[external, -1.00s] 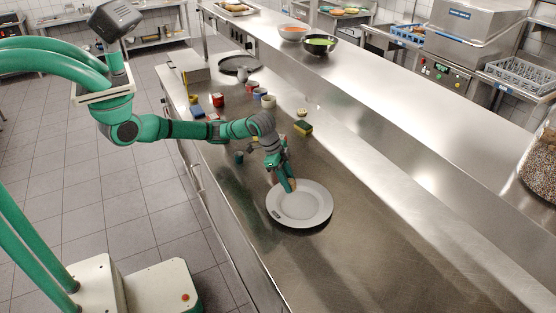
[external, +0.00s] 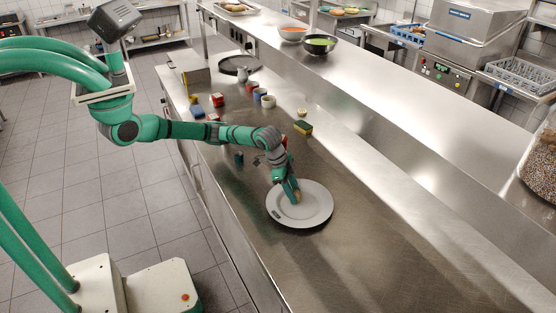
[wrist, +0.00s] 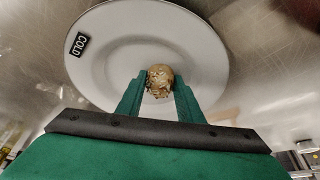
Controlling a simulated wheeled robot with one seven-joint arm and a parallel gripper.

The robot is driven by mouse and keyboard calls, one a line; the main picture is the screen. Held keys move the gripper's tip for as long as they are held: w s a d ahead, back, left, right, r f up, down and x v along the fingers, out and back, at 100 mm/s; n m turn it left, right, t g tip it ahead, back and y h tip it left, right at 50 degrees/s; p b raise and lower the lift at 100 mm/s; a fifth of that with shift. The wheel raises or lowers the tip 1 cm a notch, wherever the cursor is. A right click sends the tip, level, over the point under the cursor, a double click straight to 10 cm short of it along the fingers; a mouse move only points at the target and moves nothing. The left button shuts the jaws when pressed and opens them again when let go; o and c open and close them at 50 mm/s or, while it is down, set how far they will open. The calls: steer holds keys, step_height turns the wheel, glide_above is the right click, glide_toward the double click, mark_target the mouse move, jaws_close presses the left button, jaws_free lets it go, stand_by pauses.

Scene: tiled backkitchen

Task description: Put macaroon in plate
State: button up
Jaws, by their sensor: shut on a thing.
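The macaroon (wrist: 160,80) is a golden-brown, rough round piece held between my green fingertips in the wrist view. My gripper (external: 296,196) is shut on it, over the upper left part of the white plate (external: 312,212). In the wrist view my gripper (wrist: 160,90) is at the near edge of the plate's inner circle. The plate (wrist: 200,60) is round and empty, with a black "COLD" label on its rim. I cannot tell whether the macaroon touches the plate.
A raised shelf (external: 390,130) runs along the right. The counter right of the plate is clear.

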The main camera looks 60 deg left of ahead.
steer(key=o, duration=1)
steer(key=shift+o, duration=0.2)
steer(key=v, duration=1.2)
steer(key=shift+r, duration=0.15)
